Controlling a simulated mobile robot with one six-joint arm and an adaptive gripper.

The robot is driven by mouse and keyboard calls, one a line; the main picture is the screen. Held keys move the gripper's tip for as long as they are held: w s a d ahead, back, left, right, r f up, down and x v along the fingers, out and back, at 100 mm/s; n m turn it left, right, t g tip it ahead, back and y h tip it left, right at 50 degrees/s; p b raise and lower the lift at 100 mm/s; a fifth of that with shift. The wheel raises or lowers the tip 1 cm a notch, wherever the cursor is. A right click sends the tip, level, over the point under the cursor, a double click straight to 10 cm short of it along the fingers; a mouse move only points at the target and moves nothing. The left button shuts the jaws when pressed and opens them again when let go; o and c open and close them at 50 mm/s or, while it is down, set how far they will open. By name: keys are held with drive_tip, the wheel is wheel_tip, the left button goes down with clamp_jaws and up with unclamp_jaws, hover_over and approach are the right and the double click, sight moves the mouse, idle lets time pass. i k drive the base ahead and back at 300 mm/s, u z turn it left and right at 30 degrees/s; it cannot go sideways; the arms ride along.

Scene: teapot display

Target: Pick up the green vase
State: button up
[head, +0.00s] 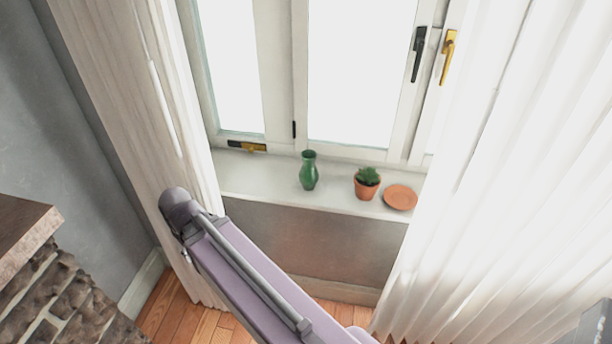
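The green vase (309,171) stands upright on the white window sill (250,178), close to the window. It has a rounded body, a narrower neck and a flared mouth. It shows whole, with nothing in front of it. My purple and grey arm crosses the lower middle of the head view, below and left of the vase. My gripper is not in view, so its state and its place relative to the vase do not show.
Right of the vase, a potted plant (367,183) and a terracotta saucer (400,197) stand on the sill. Pale curtains hang at the left (150,120) and right (500,180). A stone structure with a wooden top (22,235) is at lower left.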

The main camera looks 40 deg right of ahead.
sight(309, 175)
drive_tip(key=u, duration=0.05)
drive_tip(key=k, duration=2.15)
drive_tip(key=z, duration=0.7)
drive_tip(key=i, duration=1)
